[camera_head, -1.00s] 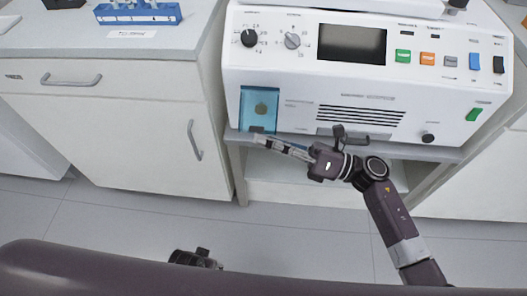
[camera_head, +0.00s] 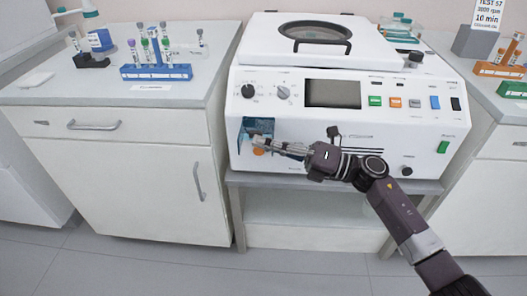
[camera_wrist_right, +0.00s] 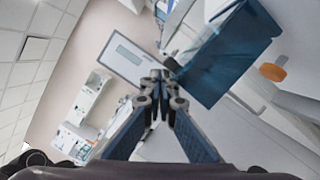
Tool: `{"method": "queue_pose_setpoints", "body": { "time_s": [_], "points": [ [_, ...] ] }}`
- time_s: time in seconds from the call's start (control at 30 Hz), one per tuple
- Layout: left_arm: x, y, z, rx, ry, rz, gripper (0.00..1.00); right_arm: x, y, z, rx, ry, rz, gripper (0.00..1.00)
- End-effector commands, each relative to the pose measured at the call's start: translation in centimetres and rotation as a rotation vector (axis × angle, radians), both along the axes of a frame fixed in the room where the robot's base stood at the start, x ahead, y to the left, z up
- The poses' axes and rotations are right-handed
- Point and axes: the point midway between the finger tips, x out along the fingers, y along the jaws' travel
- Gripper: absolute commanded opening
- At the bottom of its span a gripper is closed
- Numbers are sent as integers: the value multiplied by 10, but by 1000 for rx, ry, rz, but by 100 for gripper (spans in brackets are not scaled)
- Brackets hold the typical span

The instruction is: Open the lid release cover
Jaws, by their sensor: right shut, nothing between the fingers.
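The lid release cover (camera_head: 266,126) is a translucent blue flap at the left of the centrifuge (camera_head: 330,90) front panel. It stands swung out and up from the panel, and an orange button (camera_head: 258,151) shows below it. My right gripper (camera_head: 254,141) is shut and empty, with its fingertips at the flap; I cannot tell if they touch it. In the right wrist view the blue flap (camera_wrist_right: 228,58) stands just right of my closed fingertips (camera_wrist_right: 160,78), with the orange button (camera_wrist_right: 272,72) beyond it. My left gripper is not in view.
The centrifuge lid (camera_head: 315,36) is shut on top. A blue tube rack (camera_head: 156,72) stands on the left counter and an orange rack (camera_head: 498,69) on the right one. Dials, a dark screen (camera_head: 333,94) and several coloured switches line the panel. The floor in front is clear.

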Motion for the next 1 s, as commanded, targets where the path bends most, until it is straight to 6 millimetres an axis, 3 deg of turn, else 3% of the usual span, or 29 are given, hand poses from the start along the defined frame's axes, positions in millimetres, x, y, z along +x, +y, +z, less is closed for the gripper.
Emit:
{"method": "queue_pose_setpoints", "body": {
  "time_s": [0.77, 1.0],
  "points": [
    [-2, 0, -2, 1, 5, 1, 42, 4, -1, 5, -4, 2, -2, 0],
    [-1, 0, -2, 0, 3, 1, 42, -1, -30, 0, -6, 3, -6, 0]
  ]
}}
